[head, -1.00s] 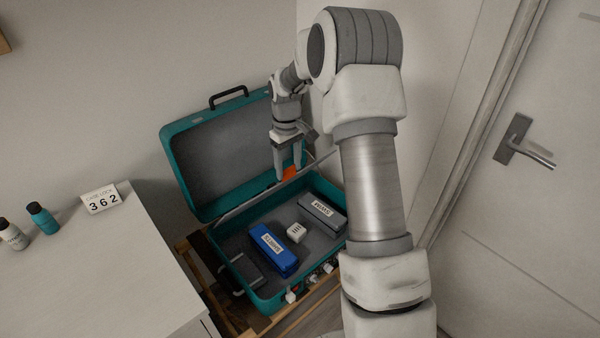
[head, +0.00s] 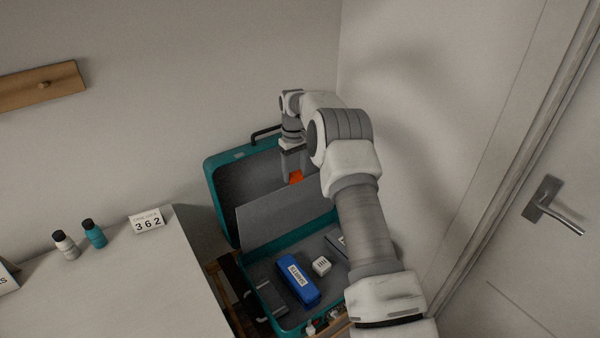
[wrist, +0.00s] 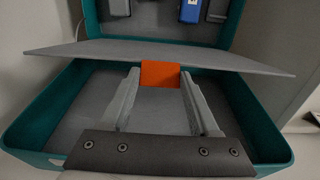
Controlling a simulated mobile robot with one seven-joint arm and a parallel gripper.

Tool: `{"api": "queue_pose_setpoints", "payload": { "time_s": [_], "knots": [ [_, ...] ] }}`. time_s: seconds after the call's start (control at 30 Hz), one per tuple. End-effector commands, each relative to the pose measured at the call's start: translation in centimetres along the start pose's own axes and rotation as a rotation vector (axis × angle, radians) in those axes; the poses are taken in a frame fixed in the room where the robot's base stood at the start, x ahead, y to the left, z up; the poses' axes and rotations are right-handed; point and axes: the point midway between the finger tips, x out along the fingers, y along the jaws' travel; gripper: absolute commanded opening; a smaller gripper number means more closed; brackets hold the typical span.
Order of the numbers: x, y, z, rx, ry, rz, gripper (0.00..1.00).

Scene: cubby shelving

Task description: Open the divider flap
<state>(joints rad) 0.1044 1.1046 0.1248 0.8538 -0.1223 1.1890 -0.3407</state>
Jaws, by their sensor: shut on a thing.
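The divider flap (head: 275,218) is a flat grey panel, tilted up between the lid and base of a teal case (head: 214,196). Its orange tab (head: 296,177) is at its upper edge, partly hidden by my arm. My gripper (head: 294,176) is shut on the tab. In the wrist view my gripper (wrist: 161,78) has one finger at each side of the orange tab (wrist: 160,74), with the flap (wrist: 100,52) spreading out to both sides of it.
In the case base lie a blue box (head: 292,279), a small white block (head: 321,266) and a grey box (head: 267,301). A wall is close at right, then a door.

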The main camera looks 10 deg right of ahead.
Motion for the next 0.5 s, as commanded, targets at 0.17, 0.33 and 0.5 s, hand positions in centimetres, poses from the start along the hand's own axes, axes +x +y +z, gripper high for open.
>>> {"api": "queue_pose_setpoints", "payload": {
  "time_s": [0.17,0.33,0.5],
  "knots": [
    [0.5,-0.4,-1.1,-0.003,-0.003,-0.007,0.00],
    [0.6,-0.4,-1.7,-0.003,-0.004,-0.008,0.00],
    [0.6,-0.4,-2.0,-0.003,-0.006,-0.008,0.00]
  ]
}}
